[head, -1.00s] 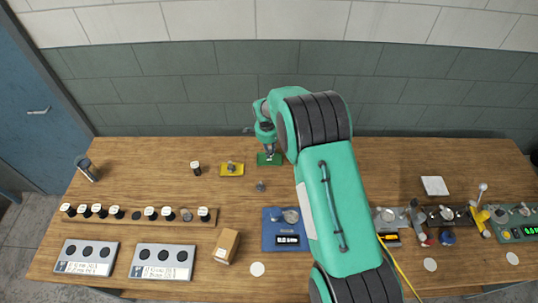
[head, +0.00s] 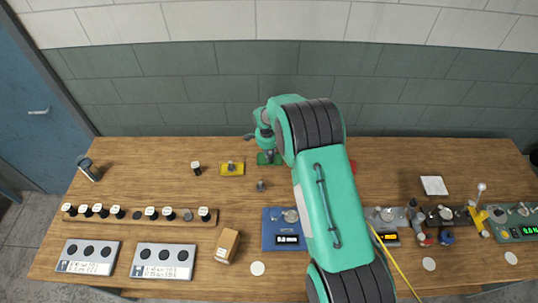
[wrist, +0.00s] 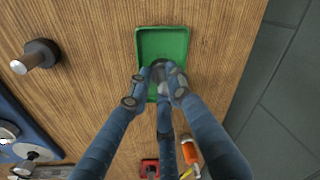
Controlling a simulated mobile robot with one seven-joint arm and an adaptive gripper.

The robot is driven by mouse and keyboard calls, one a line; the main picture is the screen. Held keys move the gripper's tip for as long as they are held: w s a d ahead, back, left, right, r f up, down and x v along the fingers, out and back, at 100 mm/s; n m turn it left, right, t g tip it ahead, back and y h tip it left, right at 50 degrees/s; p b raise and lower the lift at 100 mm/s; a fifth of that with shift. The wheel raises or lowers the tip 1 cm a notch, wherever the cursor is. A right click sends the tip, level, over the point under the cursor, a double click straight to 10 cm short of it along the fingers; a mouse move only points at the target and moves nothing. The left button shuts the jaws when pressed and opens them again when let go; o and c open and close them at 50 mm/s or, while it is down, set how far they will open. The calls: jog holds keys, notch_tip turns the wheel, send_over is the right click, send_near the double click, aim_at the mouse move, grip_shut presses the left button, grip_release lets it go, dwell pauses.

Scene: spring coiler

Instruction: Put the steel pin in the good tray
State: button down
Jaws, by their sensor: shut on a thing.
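The green tray (head: 264,160) lies toward the back of the bench in the head view, and I take it as the good tray. It also shows in the wrist view (wrist: 163,42), with a bare base and raised rim. My gripper (wrist: 161,90) is over the tray's near end in the wrist view, its fingers closed around a dark grey piece (wrist: 160,70), which seems to be the steel pin. The fingers hide much of it, and I cannot tell whether it touches the tray. In the head view my gripper (head: 267,150) is small and partly hidden by my arm.
A yellow tray (head: 232,174) holding a small part lies left of the green one. A small grey post (head: 261,186) stands in front. A red tray (head: 353,166) is partly behind my arm. A blue scale (head: 270,240) and a wooden rack (head: 180,221) stand nearer.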

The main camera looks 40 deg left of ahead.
jog(key=shift+f, duration=0.1)
jog(key=c, duration=1.6)
grip_release()
jog(key=shift+r, duration=0.2)
jog(key=shift+s+d+r+b, duration=0.1)
jog(key=shift+s+r+b, duration=0.15)
jog(key=shift+r, duration=1.7)
jog(key=shift+s+d+r+b, duration=0.1)
jog(key=shift+s+r+b, duration=0.15)
jog(key=shift+r, duration=1.75)
jog(key=shift+s+d+r+b, duration=0.15)
jog(key=shift+r+b, duration=0.15)
jog(key=shift+r, duration=1.65)
jog(key=shift+r, duration=0.1)
